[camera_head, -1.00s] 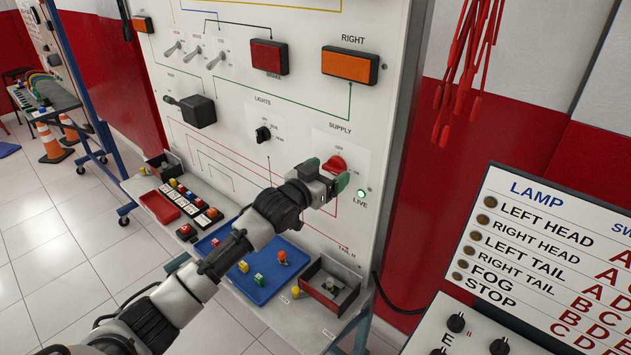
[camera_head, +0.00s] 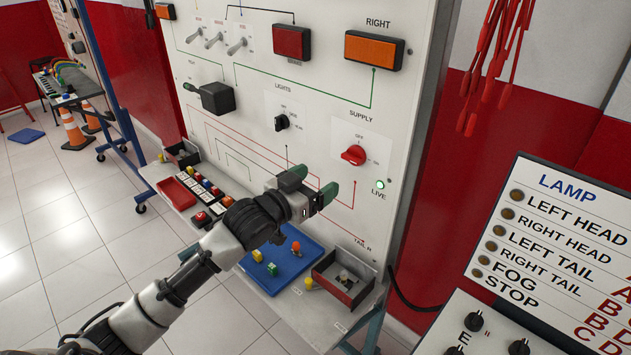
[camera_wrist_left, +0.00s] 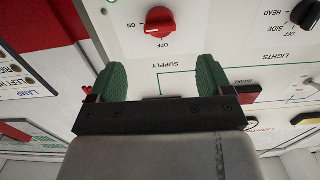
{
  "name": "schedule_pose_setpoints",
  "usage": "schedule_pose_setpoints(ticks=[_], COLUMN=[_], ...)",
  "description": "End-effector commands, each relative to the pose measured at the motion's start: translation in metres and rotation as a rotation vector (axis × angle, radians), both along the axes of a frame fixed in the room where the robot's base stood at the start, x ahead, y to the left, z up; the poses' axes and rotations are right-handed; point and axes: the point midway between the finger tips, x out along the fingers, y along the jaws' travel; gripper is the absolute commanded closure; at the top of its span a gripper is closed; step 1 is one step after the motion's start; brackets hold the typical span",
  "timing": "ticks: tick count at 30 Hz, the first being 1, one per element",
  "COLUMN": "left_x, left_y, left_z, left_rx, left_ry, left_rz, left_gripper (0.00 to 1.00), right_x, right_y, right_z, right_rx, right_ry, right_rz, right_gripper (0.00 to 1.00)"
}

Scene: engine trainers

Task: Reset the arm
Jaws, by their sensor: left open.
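My left gripper (camera_head: 314,187) is in front of the white trainer panel (camera_head: 250,105), below and left of the red SUPPLY knob (camera_head: 354,155). Its two green fingertips are apart with nothing between them. In the left wrist view the gripper (camera_wrist_left: 160,82) shows its open fingers, and the red knob (camera_wrist_left: 159,21) lies beyond them, apart from both. The green LIVE lamp (camera_head: 380,184) is lit beside the knob. My right gripper does not show.
Below the panel a shelf holds a blue tray (camera_head: 290,278) with small coloured pieces, an open box (camera_head: 335,290) and a red tray (camera_head: 176,194). A lamp chart (camera_head: 540,240) stands at the right. Red leads (camera_head: 490,70) hang beside the panel.

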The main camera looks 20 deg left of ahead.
Motion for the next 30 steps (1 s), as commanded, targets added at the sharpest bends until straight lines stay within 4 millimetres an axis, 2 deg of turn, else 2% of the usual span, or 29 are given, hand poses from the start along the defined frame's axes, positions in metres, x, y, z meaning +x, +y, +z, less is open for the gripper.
schedule_pose_setpoints(ticks=[7,11,14,15,18,21,24,30], left_x=[-0.002,-0.023,-0.063,-0.084,-0.138,-0.183,-0.220,-0.283], left_y=[-0.002,-0.016,-0.032,-0.037,-0.044,-0.044,-0.042,-0.036], left_z=[-0.005,-0.039,-0.087,-0.107,-0.147,-0.170,-0.185,-0.199], left_rx=[0.003,0.033,0.084,0.110,0.174,0.220,0.255,0.302], left_ry=[0.013,0.117,0.283,0.364,0.557,0.712,0.836,1.045], left_rz=[0.000,0.010,0.030,0.041,0.076,0.103,0.125,0.161], left_gripper=[0.20,0.20,0.20,0.20,0.20,0.20,0.20,0.20], right_x=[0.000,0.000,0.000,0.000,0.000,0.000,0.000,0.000], right_y=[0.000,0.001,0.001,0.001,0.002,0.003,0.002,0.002], right_z=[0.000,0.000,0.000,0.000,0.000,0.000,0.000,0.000], right_rx=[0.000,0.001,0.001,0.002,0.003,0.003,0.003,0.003], right_ry=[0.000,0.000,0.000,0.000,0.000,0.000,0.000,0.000], right_rz=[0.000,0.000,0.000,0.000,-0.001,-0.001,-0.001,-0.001], right_gripper=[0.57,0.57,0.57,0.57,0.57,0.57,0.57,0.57])
